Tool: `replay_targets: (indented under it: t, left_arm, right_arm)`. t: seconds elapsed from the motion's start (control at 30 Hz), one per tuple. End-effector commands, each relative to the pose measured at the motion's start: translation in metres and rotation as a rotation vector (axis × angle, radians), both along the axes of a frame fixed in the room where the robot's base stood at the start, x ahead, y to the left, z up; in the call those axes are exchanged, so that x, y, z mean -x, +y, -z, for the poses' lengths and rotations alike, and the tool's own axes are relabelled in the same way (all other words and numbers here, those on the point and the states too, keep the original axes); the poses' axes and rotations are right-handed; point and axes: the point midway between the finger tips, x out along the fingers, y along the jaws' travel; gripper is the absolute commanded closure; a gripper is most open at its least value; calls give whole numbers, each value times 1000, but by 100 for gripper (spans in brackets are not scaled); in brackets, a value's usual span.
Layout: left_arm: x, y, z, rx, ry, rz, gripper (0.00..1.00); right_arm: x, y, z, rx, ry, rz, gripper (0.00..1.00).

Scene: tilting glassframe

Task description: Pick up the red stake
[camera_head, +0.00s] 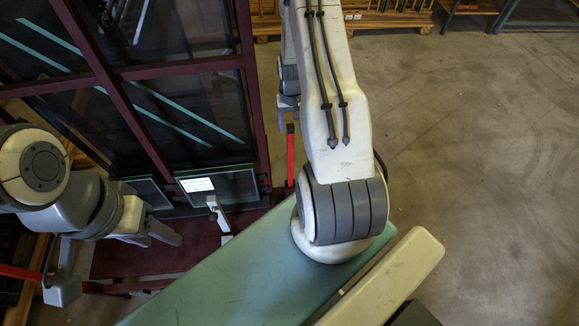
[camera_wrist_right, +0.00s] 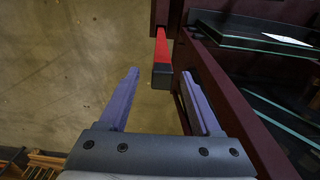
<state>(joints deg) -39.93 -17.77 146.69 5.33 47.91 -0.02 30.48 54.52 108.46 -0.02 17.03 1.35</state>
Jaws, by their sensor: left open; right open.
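The red stake (camera_head: 290,155) stands out beside the dark red frame in the head view, just below my right gripper (camera_head: 286,108), which is partly hidden by its own arm. In the right wrist view the stake (camera_wrist_right: 161,48) has a black end that lies between and slightly beyond the open fingertips of my right gripper (camera_wrist_right: 160,75). The fingers do not visibly touch it. My left gripper (camera_head: 160,236) is open and empty over the frame's lower part at the left.
The dark red frame (camera_head: 180,68) holds glass panes and fills the upper left; its beam (camera_wrist_right: 225,90) runs close beside my right finger. A small glass pane with a white label (camera_head: 198,185) sits on it. Wooden racks (camera_head: 385,20) stand at the back. The floor at right is clear.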

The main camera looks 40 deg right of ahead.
Motion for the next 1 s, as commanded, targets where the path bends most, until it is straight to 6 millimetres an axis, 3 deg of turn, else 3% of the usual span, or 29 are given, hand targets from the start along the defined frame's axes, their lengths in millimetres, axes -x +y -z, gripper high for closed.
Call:
replay_targets:
  t: [0.4,0.67,0.83,0.87,1.0]
  left_arm:
    - [0,0,-8,0,0,0,50]
    - [0,0,-8,0,0,0,50]
    - [0,0,-8,0,0,0,50]
    - [0,0,-8,0,0,0,50]
    - [0,0,-8,0,0,0,50]
  right_arm:
    - [0,5,49,-1,1,-4,35]
    - [-1,5,52,0,0,-5,35]
    - [-1,5,52,0,0,-5,96]
    - [-1,5,52,0,0,-5,100]
    - [-1,5,51,0,0,-5,100]
